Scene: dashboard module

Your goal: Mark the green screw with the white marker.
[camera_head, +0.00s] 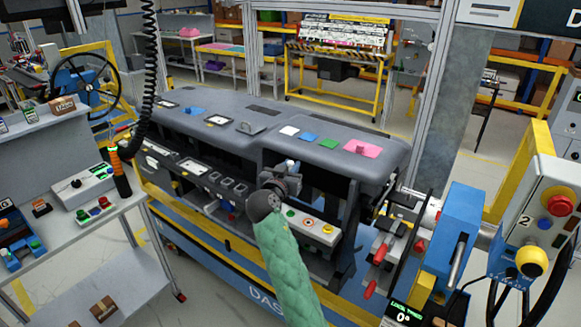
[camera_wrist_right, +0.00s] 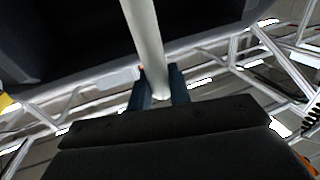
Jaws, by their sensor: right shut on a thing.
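My right gripper (camera_head: 288,172) is in front of the dashboard module (camera_head: 235,125), close to its front opening, at the end of my green-sleeved arm. The right wrist view shows its two dark blue fingers (camera_wrist_right: 158,88) shut on the white marker (camera_wrist_right: 146,40), a pale cylinder that runs up out of the picture. The marker's tip is not visible there. I cannot make out the green screw for certain. A small green spot (camera_head: 291,213) sits on the pale button strip below the gripper, but I cannot tell what it is. My left gripper is not in view.
White, blue, green and pink pads lie on the module's top. A blue fixture (camera_head: 452,240) with red handles stands at the right. A control box (camera_head: 545,215) with a red button is beyond it. A workbench (camera_head: 60,195) with boxes and a hanging screwdriver (camera_head: 120,172) is at the left.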

